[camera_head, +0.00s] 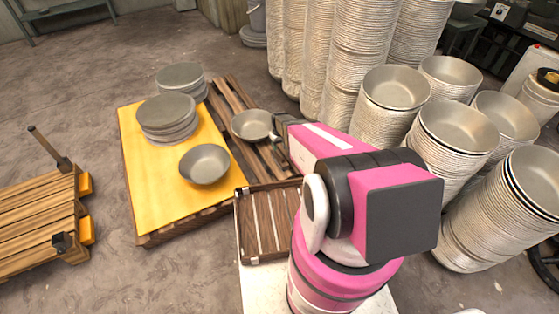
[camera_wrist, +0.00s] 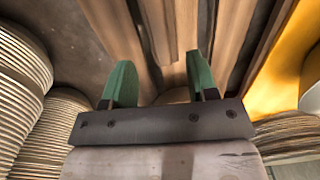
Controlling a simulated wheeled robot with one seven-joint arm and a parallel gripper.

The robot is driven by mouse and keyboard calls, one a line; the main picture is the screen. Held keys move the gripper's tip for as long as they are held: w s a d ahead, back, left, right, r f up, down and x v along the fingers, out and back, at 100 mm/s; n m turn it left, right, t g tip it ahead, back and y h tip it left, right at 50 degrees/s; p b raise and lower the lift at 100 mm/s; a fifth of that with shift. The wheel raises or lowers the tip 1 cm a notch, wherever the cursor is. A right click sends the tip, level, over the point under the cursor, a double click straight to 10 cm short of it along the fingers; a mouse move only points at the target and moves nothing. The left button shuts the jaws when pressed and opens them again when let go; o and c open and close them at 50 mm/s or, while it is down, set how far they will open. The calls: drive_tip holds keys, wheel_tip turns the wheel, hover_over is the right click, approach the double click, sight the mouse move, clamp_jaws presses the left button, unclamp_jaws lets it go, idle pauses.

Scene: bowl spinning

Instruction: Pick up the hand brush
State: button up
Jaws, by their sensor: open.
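I cannot clearly make out a hand brush in either view. My gripper (camera_wrist: 160,82) is open in the wrist view, with its two green fingers apart and pointing toward brown wooden slats (camera_wrist: 222,30). Nothing is plainly held between the fingers. In the head view my pink arm reaches away over the wooden pallet (camera_head: 232,92), and its dark wrist end is beside a grey metal bowl (camera_head: 252,125). The fingertips are hidden there, and the arm covers part of the pallet.
A yellow board (camera_head: 150,195) carries stacked grey plates (camera_head: 168,117) and a bowl (camera_head: 205,163). Tall stacks of metal bowls (camera_head: 455,140) crowd the right. A slatted wooden tray (camera_head: 268,225) lies near my arm. Another pallet (camera_head: 35,215) is at left, with bare floor between.

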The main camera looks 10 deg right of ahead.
sight(280, 153)
wheel_tip(280, 153, down, 8)
drive_tip(key=shift+r, duration=0.1)
drive_tip(key=c, duration=0.7)
drive_tip(key=shift+c, duration=0.2)
drive_tip(key=shift+r, duration=0.1)
drive_tip(key=shift+r, duration=0.7)
wheel_tip(280, 153, up, 3)
drive_tip(key=shift+f, duration=0.1)
drive_tip(key=s+a+r, duration=0.6)
drive_tip(key=a, duration=0.4)
drive_tip(key=shift+r, duration=0.3)
